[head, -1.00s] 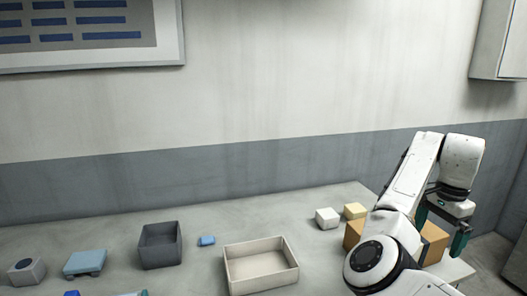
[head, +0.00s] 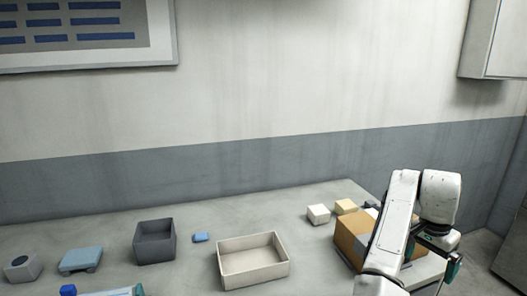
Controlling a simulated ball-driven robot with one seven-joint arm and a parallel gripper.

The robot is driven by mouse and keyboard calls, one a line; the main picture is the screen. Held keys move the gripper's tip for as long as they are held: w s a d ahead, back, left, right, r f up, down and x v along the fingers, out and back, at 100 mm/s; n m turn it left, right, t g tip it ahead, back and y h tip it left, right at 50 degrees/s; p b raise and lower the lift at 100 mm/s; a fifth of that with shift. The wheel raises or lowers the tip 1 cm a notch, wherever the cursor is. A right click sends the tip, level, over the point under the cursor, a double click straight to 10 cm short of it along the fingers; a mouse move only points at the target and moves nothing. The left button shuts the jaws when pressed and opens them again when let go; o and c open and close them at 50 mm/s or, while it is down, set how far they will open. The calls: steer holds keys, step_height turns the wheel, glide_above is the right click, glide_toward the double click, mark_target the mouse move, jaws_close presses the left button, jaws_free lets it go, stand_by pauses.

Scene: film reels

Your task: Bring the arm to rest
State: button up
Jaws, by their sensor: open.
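My white arm stands at the right of the head view, folded with its wrist pointing down. My gripper (head: 432,258) hangs at the table's right end, with dark green fingers spread apart. Nothing shows between the fingers. An orange-brown box (head: 352,243) stands just left of the arm, which hides part of it.
A grey cabinet (head: 512,245) stands right.

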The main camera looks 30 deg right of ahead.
steer(key=s+a+f+n+t+h, duration=0.1)
steer(key=s+a+f+n, duration=0.1)
steer(key=a+f+n, duration=0.45)
steer(key=s+a+f+n+h, duration=0.1)
steer(key=s+a+f+n, duration=0.25)
steer(key=a+f, duration=0.5)
steer(key=s+a+f+n+y, duration=0.1)
steer(key=s+a+f+n, duration=0.1)
steer(key=a, duration=0.6)
steer(key=s+a+f+n+y, duration=0.2)
steer(key=s+a+f+n, duration=0.1)
steer(key=s+a+n, duration=0.2)
steer(key=s+a, duration=0.2)
steer(key=a, duration=0.2)
steer(key=shift+s+a+f+t, duration=0.15)
steer(key=shift+a+f+t, duration=0.05)
steer(key=shift+a+t, duration=0.1)
